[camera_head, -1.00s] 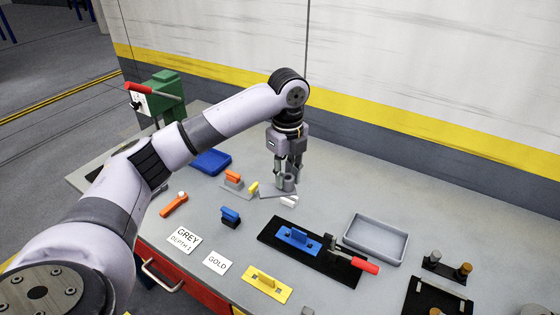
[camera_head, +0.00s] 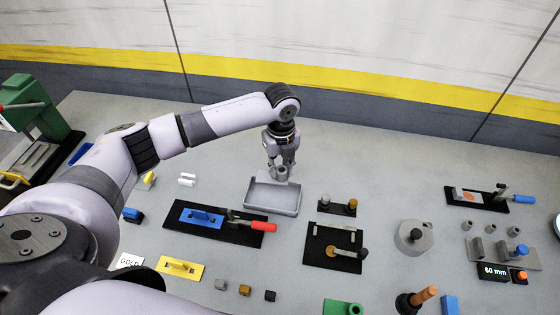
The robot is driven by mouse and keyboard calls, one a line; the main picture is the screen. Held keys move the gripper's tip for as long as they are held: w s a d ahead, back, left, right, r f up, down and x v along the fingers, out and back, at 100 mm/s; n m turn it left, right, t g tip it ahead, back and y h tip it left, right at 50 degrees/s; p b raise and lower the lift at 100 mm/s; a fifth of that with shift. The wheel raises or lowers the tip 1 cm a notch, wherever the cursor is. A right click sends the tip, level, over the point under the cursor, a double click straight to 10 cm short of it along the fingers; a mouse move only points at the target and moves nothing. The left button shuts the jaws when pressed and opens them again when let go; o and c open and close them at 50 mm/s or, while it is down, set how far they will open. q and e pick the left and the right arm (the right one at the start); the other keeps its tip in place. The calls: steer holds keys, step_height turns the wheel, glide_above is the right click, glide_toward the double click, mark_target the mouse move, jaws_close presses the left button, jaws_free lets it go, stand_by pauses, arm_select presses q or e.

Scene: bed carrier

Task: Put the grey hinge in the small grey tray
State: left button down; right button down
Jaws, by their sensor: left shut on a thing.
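My left gripper (camera_head: 281,167) reaches in from the left and points down at the back of the small grey tray (camera_head: 272,208). It is shut on the grey hinge (camera_head: 282,174), whose round grey barrel shows between and below the fingertips. The hinge is over the tray's back part; I cannot tell whether it touches the tray. The tray is shallow and rectangular, and its visible floor looks empty. My right gripper is not in view.
Two white pieces (camera_head: 187,180) lie to the left. The table behind the tray is clear.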

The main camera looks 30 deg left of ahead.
arm_select(q)
step_height(320, 180, down, 5)
steer(key=b, duration=0.4)
steer(key=shift+w+r, duration=0.1)
steer(key=shift+r, duration=0.05)
steer(key=shift+f+b, duration=0.3)
steer(key=shift+b, duration=0.1)
steer(key=shift+f+b, duration=0.55)
steer(key=shift+f, duration=1.25)
steer(key=c, duration=1.2)
jaws_free()
steer(key=shift+c, duration=0.2)
step_height(320, 180, up, 12)
